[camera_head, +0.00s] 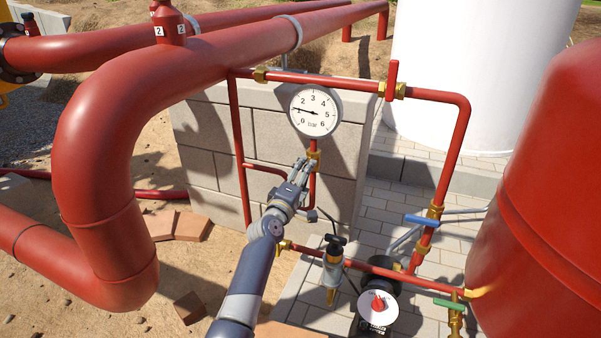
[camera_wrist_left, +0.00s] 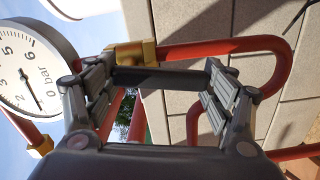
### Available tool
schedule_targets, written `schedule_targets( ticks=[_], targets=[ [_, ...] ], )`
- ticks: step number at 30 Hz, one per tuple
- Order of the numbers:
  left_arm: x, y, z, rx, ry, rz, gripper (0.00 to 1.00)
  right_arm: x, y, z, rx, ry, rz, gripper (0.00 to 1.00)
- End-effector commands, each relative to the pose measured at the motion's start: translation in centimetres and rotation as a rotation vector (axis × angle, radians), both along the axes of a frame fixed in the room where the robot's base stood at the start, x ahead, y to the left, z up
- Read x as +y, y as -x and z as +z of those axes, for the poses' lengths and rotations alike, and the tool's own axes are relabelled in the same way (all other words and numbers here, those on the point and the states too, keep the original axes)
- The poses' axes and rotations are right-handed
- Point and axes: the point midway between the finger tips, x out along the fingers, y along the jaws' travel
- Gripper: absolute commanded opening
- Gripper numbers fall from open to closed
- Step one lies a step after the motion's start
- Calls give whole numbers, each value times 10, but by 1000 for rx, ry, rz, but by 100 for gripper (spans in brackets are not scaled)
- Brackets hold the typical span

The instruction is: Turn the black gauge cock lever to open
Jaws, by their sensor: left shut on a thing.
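The pressure gauge (camera_head: 315,111) has a white round dial and hangs on the red pipework in front of the block wall. It also shows at the left edge of the left wrist view (camera_wrist_left: 30,78). The brass gauge cock (camera_head: 314,155) sits just below it, and its body shows in the left wrist view (camera_wrist_left: 132,54). The black lever (camera_wrist_left: 163,79) is a dark bar lying between the fingers, beside the brass body. My left gripper (camera_head: 302,170) is shut on it; in the head view the fingers hide the lever. My right gripper is not in view.
A large red pipe (camera_head: 110,150) bends close to the left of my arm. At lower right are a pump (camera_head: 378,305), a blue-handled valve (camera_head: 422,220), a green-handled valve (camera_head: 450,304) and a red tank (camera_head: 545,200). The block wall (camera_head: 205,140) stands close behind the gauge.

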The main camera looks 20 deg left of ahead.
Motion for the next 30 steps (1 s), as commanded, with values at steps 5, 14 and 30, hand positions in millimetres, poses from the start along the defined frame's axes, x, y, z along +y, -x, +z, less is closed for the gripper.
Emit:
schedule_targets(
  ticks=[5,14,30],
  targets=[
    [-4,0,2,0,110,0,9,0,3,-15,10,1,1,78],
    [-6,0,1,3,205,1,9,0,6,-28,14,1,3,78],
    [-8,0,1,3,231,0,82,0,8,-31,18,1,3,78]
  ],
)
